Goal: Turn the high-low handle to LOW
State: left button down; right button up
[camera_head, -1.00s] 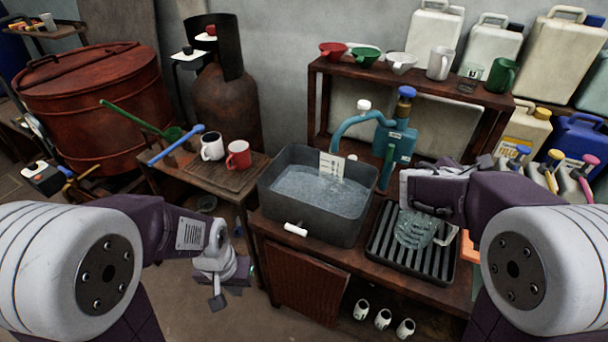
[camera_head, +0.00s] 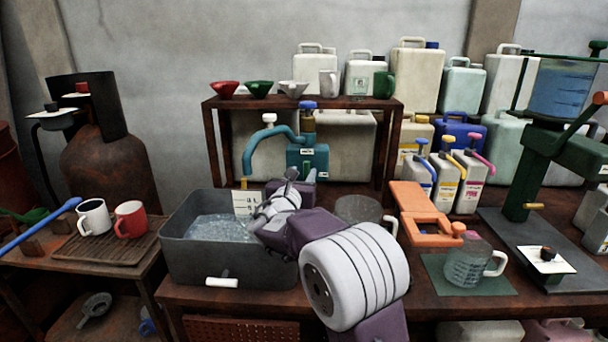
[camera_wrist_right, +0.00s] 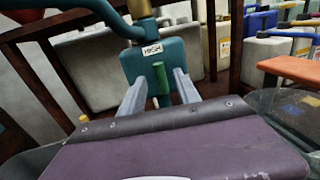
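The teal tap box (camera_head: 306,163) stands behind the grey vat (camera_head: 190,262), with a curved spout over the vat. In the right wrist view the teal box (camera_wrist_right: 141,68) carries a HIGH label (camera_wrist_right: 152,50). The green high-low handle (camera_wrist_right: 160,78) hangs upright from its front. My right gripper (camera_wrist_right: 158,92) is open, with a finger on each side of the handle in the picture; I cannot tell whether either touches it. My left gripper is out of view.
Another clear vessel (camera_head: 358,209) stands beside my right arm. A paper card (camera_head: 247,203) stands at the vat's rim.

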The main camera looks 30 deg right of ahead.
aim_at(309, 169)
jog(key=shift+x, duration=1.4)
grip_shut()
jog(key=m+b, duration=0.2)
jog(key=m, duration=0.1)
jog(key=shift+s+d+f+y, duration=0.1)
jog(key=shift+s+d+y, duration=0.05)
jog(key=shift+y, duration=0.15)
jog(key=m+b, duration=0.1)
jog(key=m, duration=0.1)
jog(key=m+y+b, duration=0.1)
jog(key=m+b, duration=0.1)
jog(key=shift+s+d+m+g, duration=0.15)
jog(key=shift+d+m+g, duration=0.15)
jog(key=shift+m, duration=0.1)
jog(key=shift+s+d+f+m+t+y+b, duration=0.15)
jog(key=shift+m+y+b, duration=0.2)
jog(key=shift+m+b, duration=0.7)
jog(key=shift+w+f+m+t+y+b, duration=0.1)
jog(key=shift+m+y+b, duration=0.3)
jog(key=shift+m, duration=1.15)
jog(key=shift+s+d+f+m+t+y+b, duration=0.15)
jog(key=shift+m+y+b, duration=0.2)
jog(key=shift+m+b, duration=0.7)
jog(key=shift+r+m, duration=0.15)
jog(key=shift+m, duration=0.2)
